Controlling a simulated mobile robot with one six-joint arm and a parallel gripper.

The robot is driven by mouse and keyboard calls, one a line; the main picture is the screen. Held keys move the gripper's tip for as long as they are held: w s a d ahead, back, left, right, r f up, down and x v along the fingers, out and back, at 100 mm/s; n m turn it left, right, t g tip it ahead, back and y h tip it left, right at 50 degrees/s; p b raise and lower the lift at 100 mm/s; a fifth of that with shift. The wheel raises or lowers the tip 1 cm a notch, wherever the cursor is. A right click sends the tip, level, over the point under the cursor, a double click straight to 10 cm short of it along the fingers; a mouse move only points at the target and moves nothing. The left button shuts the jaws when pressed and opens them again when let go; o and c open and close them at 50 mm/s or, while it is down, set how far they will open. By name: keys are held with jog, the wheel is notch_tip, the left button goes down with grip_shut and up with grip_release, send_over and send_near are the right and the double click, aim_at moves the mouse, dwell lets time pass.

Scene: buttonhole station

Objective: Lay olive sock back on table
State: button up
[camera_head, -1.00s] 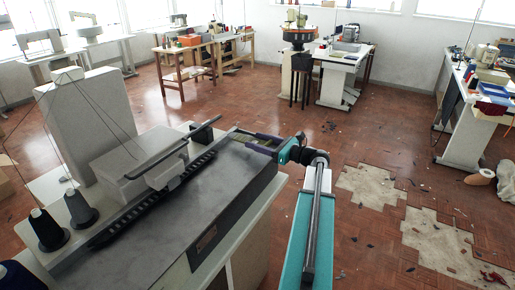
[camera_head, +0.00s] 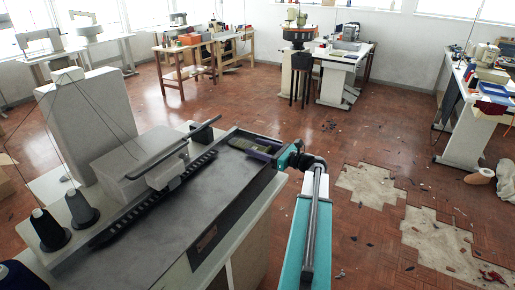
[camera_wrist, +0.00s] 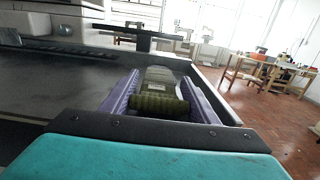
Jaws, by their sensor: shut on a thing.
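The olive sock (camera_head: 245,143) is a ribbed, rolled or folded dark-green piece at the right end of the grey machine table (camera_head: 215,190). In the wrist view the sock (camera_wrist: 160,100) lies lengthwise between the two purple fingers, its ribbed end towards me. My gripper (camera_head: 257,149) reaches in from the table's right edge, low over the top. It also shows in the wrist view (camera_wrist: 165,84), shut on the sock. I cannot tell whether the sock's underside touches the table.
A long black rail (camera_head: 150,200) and a grey sewing head (camera_head: 160,165) run along the table's left side. The grey tabletop between rail and front edge is clear.

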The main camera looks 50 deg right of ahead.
jog(key=shift+f, duration=0.2)
jog(key=o, duration=1.1)
jog(key=shift+r, duration=0.2)
jog(key=b+v, duration=0.1)
jog(key=v, duration=1.1)
jog(key=shift+o, duration=0.6)
jog(key=shift+f, duration=0.1)
